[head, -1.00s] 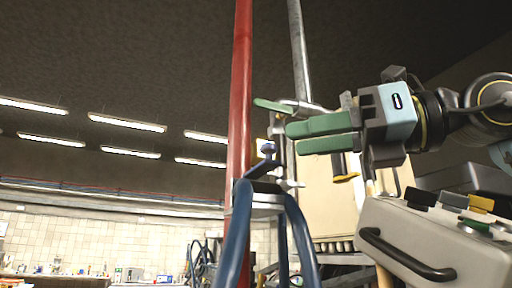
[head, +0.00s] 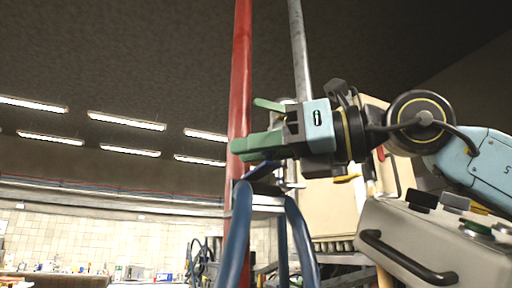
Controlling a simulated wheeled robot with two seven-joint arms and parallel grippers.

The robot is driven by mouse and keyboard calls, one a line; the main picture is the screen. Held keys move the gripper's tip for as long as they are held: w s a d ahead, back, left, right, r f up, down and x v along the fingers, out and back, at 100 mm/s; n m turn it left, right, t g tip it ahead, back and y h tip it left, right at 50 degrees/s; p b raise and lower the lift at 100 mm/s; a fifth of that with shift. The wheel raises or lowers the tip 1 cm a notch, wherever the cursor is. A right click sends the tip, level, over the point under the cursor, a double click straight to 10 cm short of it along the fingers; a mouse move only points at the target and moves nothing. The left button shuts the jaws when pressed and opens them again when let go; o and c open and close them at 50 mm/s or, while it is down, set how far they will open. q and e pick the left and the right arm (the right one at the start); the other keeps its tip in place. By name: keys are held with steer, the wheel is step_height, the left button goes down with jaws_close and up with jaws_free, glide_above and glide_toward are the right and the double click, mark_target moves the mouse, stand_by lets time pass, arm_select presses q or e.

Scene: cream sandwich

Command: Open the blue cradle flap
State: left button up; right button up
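The blue cradle (head: 235,245) is a frame of curved blue tubes at the lower middle of the head view. A dark blue flap-like piece (head: 262,187) sits at its top; its upper part is partly hidden by my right gripper. My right gripper (head: 238,150), with green fingers and a pale blue body, reaches in from the right just above the cradle top. Its fingertips overlap the red pole in the picture. My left gripper is not in view.
A red pole (head: 241,70) and a grey pipe (head: 299,50) rise behind the cradle. A grey case with a black handle (head: 408,258) stands at the lower right. Open air lies to the left.

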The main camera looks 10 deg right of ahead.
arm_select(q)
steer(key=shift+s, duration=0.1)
arm_select(e)
jaws_close()
